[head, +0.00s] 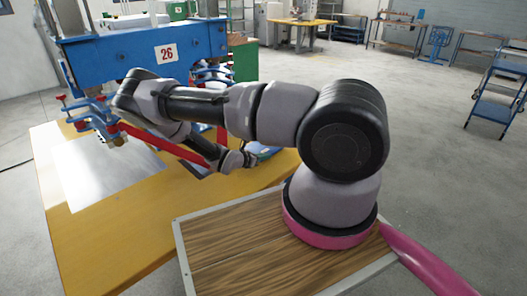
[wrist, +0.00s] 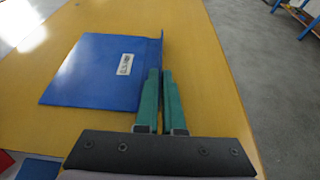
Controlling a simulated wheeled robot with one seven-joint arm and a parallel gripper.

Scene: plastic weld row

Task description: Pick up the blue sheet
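The blue sheet (wrist: 95,75) shows in the wrist view as a flat panel with a small pale label and a raised lip along its right edge. It is over the yellow table. My gripper (wrist: 161,74) has two green fingers, one on each side of the lip, with only a thin gap between them, and they look closed on it. Whether the sheet is lifted cannot be told. In the head view my gripper (head: 249,159) is low over the table, and my arm hides much of that spot.
The yellow table (head: 85,245) carries a shiny metal sheet (head: 105,170) at the left. A blue machine frame marked 26 (head: 140,55) with red-handled clamps stands over the table's far side. A blue cart (head: 497,95) stands far right. Open floor lies right of the table.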

